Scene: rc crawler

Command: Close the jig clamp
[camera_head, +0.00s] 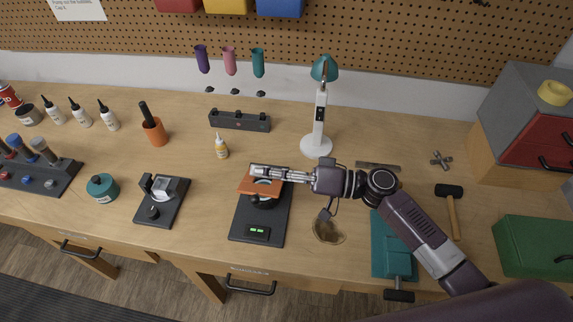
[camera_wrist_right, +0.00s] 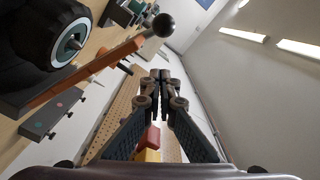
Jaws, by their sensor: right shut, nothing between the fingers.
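The jig (camera_head: 250,222) is a black base with green lights near its front, on the middle of the bench. Its orange clamp bar (camera_head: 246,188) lies at the back end, above a round black wheel (camera_head: 263,202). In the right wrist view the orange bar (camera_wrist_right: 90,72) ends in a black ball knob (camera_wrist_right: 163,25), with the wheel (camera_wrist_right: 45,40) beside it. My right gripper (camera_head: 256,171) is shut and empty, its fingertips over the back end of the jig near the bar. In the wrist view its fingertips (camera_wrist_right: 160,78) look apart from the knob. My left gripper is out of view.
A white lamp (camera_head: 317,145) stands behind my right arm. A teal vise (camera_head: 390,250) and a hammer (camera_head: 452,210) are to the right.

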